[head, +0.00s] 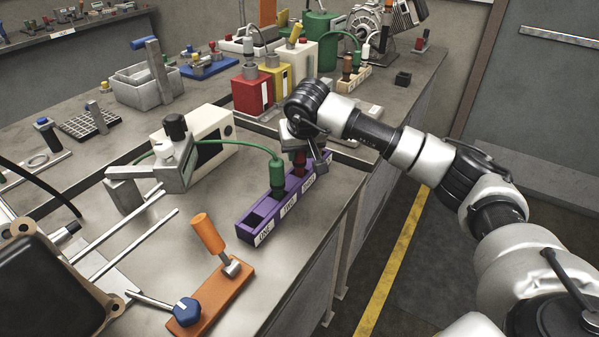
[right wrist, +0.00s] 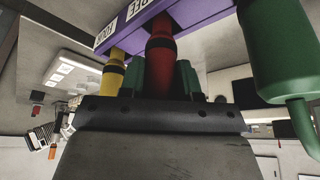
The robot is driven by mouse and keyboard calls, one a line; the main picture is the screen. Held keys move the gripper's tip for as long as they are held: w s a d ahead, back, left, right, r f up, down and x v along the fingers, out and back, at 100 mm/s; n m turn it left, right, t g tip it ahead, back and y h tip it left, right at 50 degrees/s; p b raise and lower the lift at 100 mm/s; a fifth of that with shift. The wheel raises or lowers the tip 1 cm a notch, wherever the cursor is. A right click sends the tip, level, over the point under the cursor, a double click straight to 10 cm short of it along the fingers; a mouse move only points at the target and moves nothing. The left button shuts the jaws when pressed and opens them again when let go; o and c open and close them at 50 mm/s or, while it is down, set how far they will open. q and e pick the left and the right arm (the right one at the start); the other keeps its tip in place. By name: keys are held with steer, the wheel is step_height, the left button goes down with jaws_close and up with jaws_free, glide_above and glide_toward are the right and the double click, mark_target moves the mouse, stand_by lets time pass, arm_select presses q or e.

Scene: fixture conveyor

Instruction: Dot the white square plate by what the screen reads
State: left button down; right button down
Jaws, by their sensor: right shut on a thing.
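A purple rack (head: 262,222) with word labels such as ONE and TWO stands on the bench. A green-handled tool (head: 277,178) with a green cable stands in it; a green tool (right wrist: 275,50) shows at the right of the right wrist view. My right gripper (head: 301,150) is shut on a red tool (right wrist: 160,52), whose end is at the rack by the label that seems to read THREE. A yellow tool (right wrist: 113,72) stands beside it. A cream box (head: 212,130) has a dark screen, partly hidden and unreadable. I cannot pick out the white square plate with certainty. My left gripper is out of view.
A grey clamp (head: 178,165) with a black knob stands before the cream box. An orange block (head: 215,300) with a lever lies in front. Red (head: 250,92) and yellow (head: 275,82) containers stand behind the rack.

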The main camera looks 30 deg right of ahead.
steer(key=shift+f, duration=0.1)
steer(key=c, duration=0.7)
jaws_free()
steer(key=v, duration=1.1)
steer(key=shift+f, duration=0.15)
